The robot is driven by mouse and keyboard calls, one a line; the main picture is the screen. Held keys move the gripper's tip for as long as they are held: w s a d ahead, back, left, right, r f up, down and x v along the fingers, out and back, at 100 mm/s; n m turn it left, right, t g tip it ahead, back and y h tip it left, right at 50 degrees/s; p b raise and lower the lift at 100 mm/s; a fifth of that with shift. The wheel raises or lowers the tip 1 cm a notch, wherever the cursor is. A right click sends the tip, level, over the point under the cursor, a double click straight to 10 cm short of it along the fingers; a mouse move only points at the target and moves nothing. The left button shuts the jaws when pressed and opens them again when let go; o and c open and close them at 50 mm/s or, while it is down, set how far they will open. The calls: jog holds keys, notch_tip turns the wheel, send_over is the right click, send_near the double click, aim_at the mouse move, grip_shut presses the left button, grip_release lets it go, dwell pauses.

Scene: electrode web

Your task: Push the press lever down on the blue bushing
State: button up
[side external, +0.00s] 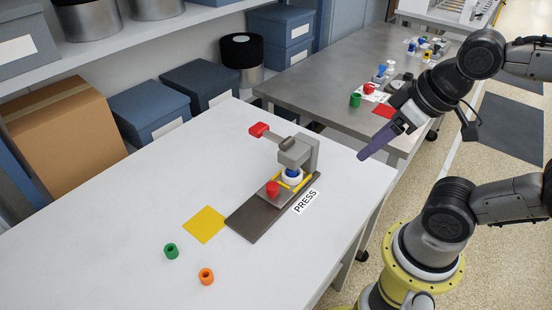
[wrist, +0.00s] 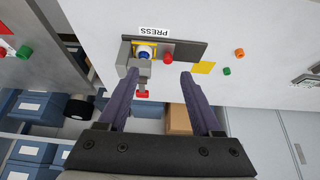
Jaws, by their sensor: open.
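The press (side external: 310,152) stands on a dark base plate on the white table. Its lever arm sticks out to the left with a red handle (side external: 259,130), raised well above the base; the handle shows between my fingers in the wrist view (wrist: 142,94). The blue bushing (side external: 292,172) sits on a white round piece under the press head, partly hidden by it; it also shows in the wrist view (wrist: 145,51). A red bushing (side external: 272,188) stands beside it on the press. My gripper (side external: 364,155) is open and empty, in the air right of the press, apart from the lever.
A yellow square (side external: 204,224), a green bushing (side external: 171,251) and an orange bushing (side external: 206,276) are on the table left and front of the press. A grey table (side external: 330,90) with small parts stands behind. Boxes (side external: 152,108) line the back left. The table's left part is clear.

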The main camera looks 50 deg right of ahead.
jog(key=shift+s+f, duration=0.1)
jog(key=shift+s, duration=0.05)
jog(key=shift+c, duration=1.1)
jog(key=r, duration=0.1)
jog(key=w+r, duration=0.1)
jog(key=r, duration=0.3)
jog(key=shift+w+r, duration=0.1)
jog(key=shift+w, duration=0.25)
jog(key=c, duration=0.7)
jog(key=shift+g, duration=0.4)
jog(key=w+r, duration=0.3)
jog(key=r, duration=0.1)
jog(key=shift+w+d+r, duration=0.15)
jog(key=shift+w, duration=0.25)
grip_shut()
jog(key=w+d+r+g, duration=0.15)
jog(key=w+r, duration=0.35)
jog(key=w, duration=0.6)
jog(key=w+d+f+g, duration=0.1)
jog(key=w+f, duration=0.4)
jog(key=w, duration=0.3)
jog(key=w+d+f+g, duration=0.2)
jog(key=w+f, duration=0.4)
jog(key=w, duration=0.3)
jog(key=shift+d+f, duration=0.2)
jog(key=shift+f, duration=0.1)
jog(key=shift+w, duration=0.1)
